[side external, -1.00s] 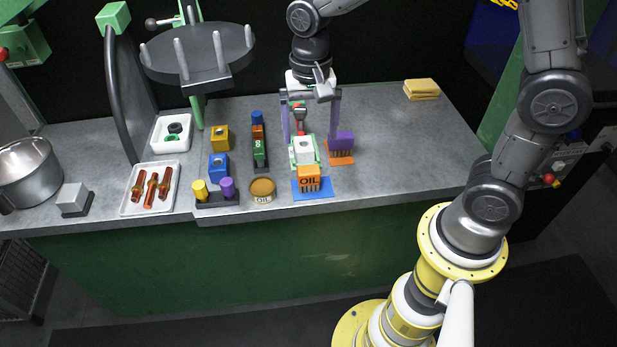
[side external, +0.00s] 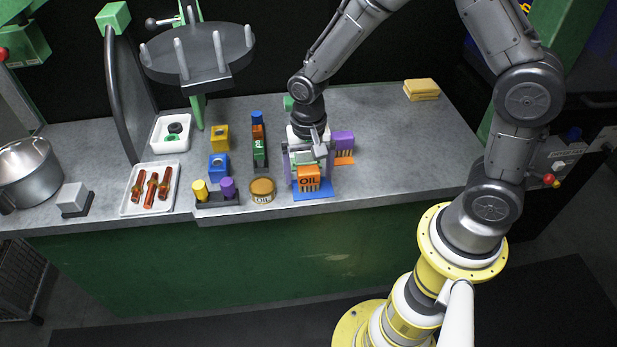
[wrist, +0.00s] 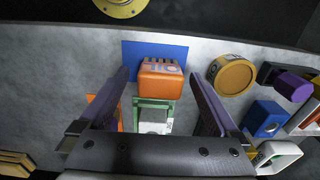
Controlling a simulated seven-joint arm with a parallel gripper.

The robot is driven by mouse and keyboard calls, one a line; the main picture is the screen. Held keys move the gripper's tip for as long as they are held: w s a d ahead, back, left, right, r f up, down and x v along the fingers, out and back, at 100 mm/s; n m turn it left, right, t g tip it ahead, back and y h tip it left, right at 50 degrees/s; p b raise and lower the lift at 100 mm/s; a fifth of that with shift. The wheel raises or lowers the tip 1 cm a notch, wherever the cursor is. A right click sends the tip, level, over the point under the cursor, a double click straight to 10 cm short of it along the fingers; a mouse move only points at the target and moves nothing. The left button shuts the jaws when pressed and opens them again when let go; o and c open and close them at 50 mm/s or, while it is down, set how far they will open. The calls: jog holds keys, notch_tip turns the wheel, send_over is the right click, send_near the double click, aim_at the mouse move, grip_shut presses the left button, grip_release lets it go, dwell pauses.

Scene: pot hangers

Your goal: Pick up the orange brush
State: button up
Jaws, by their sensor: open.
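The orange brush (side external: 309,173), a block marked OIL with bristles, sits on a blue mat (side external: 315,196) near the front edge of the counter. In the wrist view the orange brush (wrist: 160,80) and blue mat (wrist: 133,52) show ahead between my fingers. My gripper (side external: 308,176) is open, with its purple fingers low and close behind the brush in the side view. In the wrist view my gripper (wrist: 159,78) has one finger on each side of the brush, with visible gaps and no clear contact.
A green-framed white block (wrist: 153,119) is close behind the brush. A purple brush (side external: 343,139) on an orange mat stands to the right, and a round oil tin (side external: 262,190) to the left. The right counter is mostly clear, with yellow sponges (side external: 421,89) at the back.

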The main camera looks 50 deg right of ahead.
aim_at(309, 169)
jog(key=c, duration=1.5)
jog(key=shift+r, duration=0.1)
jog(key=shift+r, duration=0.5)
notch_tip(309, 169, up, 2)
jog(key=shift+r, duration=0.2)
jog(key=s+r, duration=0.3)
jog(key=s, duration=0.1)
jog(key=s+d+r, duration=0.1)
jog(key=s+r, duration=0.2)
jog(key=s, duration=0.2)
jog(key=s+r, duration=0.3)
jog(key=s, duration=0.2)
jog(key=shift+d+r, duration=0.25)
jog(key=shift+d, duration=0.1)
